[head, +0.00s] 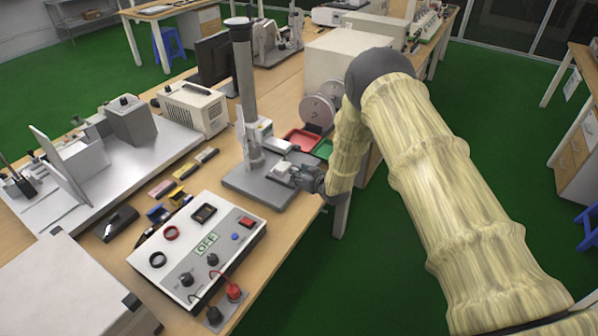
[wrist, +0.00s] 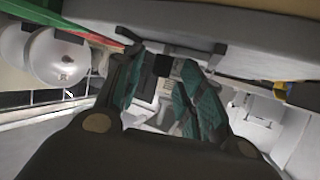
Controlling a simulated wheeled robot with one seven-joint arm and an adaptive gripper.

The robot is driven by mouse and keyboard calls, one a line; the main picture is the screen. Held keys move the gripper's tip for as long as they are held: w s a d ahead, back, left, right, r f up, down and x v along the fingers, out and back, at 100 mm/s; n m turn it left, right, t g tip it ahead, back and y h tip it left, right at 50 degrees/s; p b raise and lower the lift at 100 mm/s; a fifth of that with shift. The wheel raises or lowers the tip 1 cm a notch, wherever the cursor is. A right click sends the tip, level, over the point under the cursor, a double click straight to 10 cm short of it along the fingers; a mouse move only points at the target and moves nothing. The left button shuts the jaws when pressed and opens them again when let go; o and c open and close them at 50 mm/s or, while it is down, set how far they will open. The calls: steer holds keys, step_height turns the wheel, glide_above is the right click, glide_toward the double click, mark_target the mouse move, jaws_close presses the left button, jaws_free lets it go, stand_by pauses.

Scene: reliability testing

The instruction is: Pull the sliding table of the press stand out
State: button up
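The press stand is a grey upright column (head: 246,85) on a flat grey base plate (head: 240,183) near the right edge of the bench. A small white block, which looks like the sliding table (head: 274,187), sits low on the base in front of the column. My gripper (head: 296,176) is low at the right side of the stand, close to this block. In the wrist view, the teal-padded fingers of my gripper (wrist: 163,62) stand apart. Small dark and pale parts show between them; I cannot tell whether the fingers touch these. My arm comes in from the right.
Red (head: 303,139) and green (head: 323,149) trays and grey discs (head: 318,112) are behind my gripper. Open green floor (head: 340,270) lies right of the bench.

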steer(key=shift+w+a+f, duration=0.2)
steer(key=shift+w+a, duration=0.05)
steer(key=shift+w, duration=0.2)
jaws_close()
